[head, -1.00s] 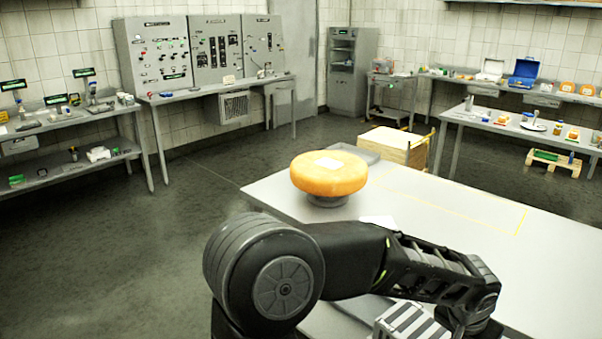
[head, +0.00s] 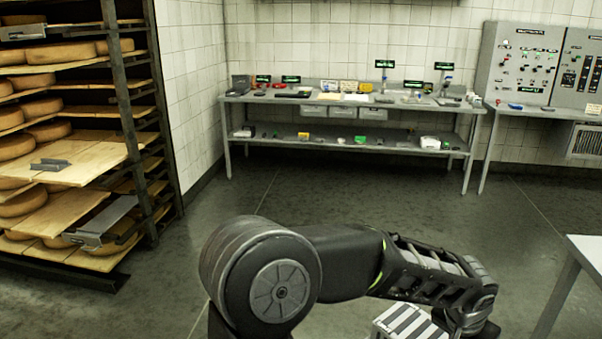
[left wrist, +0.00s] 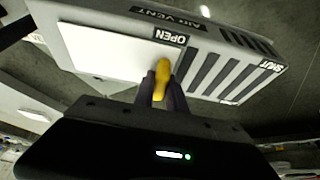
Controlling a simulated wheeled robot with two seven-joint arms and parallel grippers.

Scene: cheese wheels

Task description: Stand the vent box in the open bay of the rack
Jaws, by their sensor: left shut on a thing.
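The vent box (left wrist: 218,66) is a grey box with AIR VENT, OPEN and SHUT labels, dark slots and a white panel. My left gripper (left wrist: 161,88) is shut on it, with a yellow piece between the fingertips in the left wrist view. In the head view the slotted face of the box (head: 408,322) shows at the bottom edge, beside my left wrist; the fingers are hidden there. The rack (head: 128,100) stands at the far left, with cheese wheels on wooden boards. I cannot tell which bay is the open one. My right gripper is not in view.
Grey metal pieces (head: 50,165) (head: 107,218) sit on the rack's pulled-out boards. A bench (head: 350,102) with small items runs along the back wall, left of a control panel (head: 528,62). A table corner (head: 590,252) is at the right. The floor between is clear.

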